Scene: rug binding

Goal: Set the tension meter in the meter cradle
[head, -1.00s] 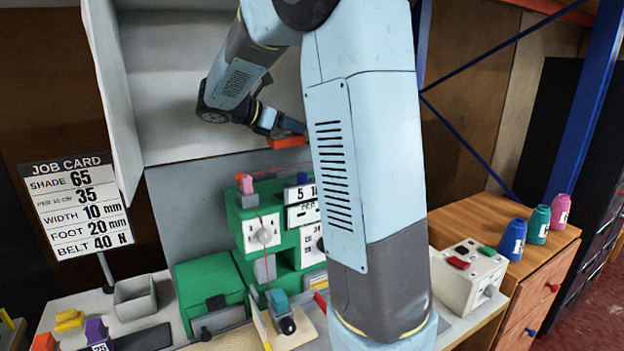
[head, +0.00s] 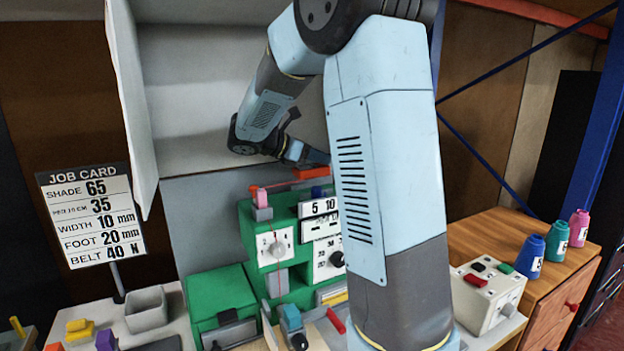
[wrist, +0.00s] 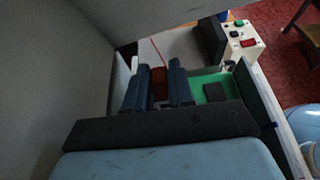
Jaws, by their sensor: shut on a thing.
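An orange-red block, which I take to be the tension meter (head: 311,172), is in my gripper (head: 300,160), in front of the white cabinet and just above the green machine's top. In the wrist view my gripper (wrist: 159,86) has its two dark blue fingers on either side of the dark red block (wrist: 159,80). Most of the block is hidden there by the fingers and the wrist. I cannot pick out the meter cradle with certainty; my arm covers part of the machine's right side in the head view.
The green machine (head: 245,225) with dials stands under my gripper. The white cabinet's side panel (head: 133,100) hangs close by on the left. A grey open box (head: 147,310) stands at lower left. A switch box (head: 487,296) and several coloured cones stand at right.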

